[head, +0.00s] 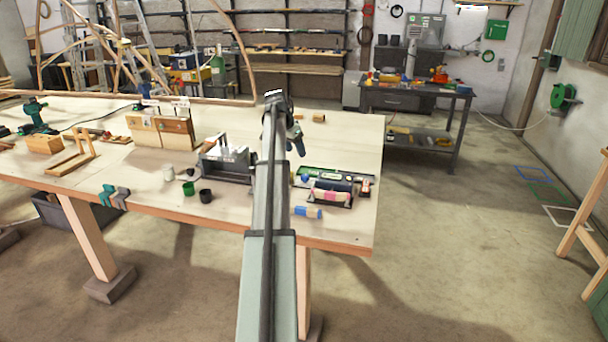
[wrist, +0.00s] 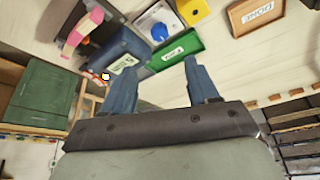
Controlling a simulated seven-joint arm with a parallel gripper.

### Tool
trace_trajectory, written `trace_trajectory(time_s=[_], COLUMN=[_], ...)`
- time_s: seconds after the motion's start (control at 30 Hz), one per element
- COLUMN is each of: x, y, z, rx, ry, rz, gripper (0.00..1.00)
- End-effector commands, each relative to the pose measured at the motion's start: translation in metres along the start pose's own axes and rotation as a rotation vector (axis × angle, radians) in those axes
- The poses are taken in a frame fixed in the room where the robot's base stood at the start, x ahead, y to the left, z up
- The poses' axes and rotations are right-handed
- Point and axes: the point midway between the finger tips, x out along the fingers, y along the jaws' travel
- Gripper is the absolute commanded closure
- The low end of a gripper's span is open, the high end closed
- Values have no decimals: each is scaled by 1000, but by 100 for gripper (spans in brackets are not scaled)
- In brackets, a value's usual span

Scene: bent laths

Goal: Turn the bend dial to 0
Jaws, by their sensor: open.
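A round blue knob (wrist: 159,32) on a pale plate with some yellow shows at the top of the wrist view. It may be the bend dial, but its scale and setting are too small to read. My gripper (wrist: 157,68) is open and empty, with its two blue-grey fingers apart below the knob in that picture and not touching it. In the head view my gripper (head: 297,146) is above the right part of the workbench (head: 345,140). My arm hides part of the bench there.
A green labelled tray (wrist: 176,51) and a dark labelled box (wrist: 120,62) lie near the knob. A pink-and-white piece (wrist: 84,28) and a DONE label (wrist: 257,15) are farther off. A grey fixture (head: 226,162) stands left of my arm. The bench's back right is mostly clear.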

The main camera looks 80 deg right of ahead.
Motion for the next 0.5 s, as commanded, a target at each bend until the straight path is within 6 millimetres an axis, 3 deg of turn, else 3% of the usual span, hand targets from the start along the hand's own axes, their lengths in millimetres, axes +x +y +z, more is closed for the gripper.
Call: trace_trajectory(time_s=[0.27, 0.5], x=[32, 76], y=[0, 0], z=[0, 0], rx=[0, 0], ry=[-2, -2], rz=[1, 0], gripper=[41, 41])
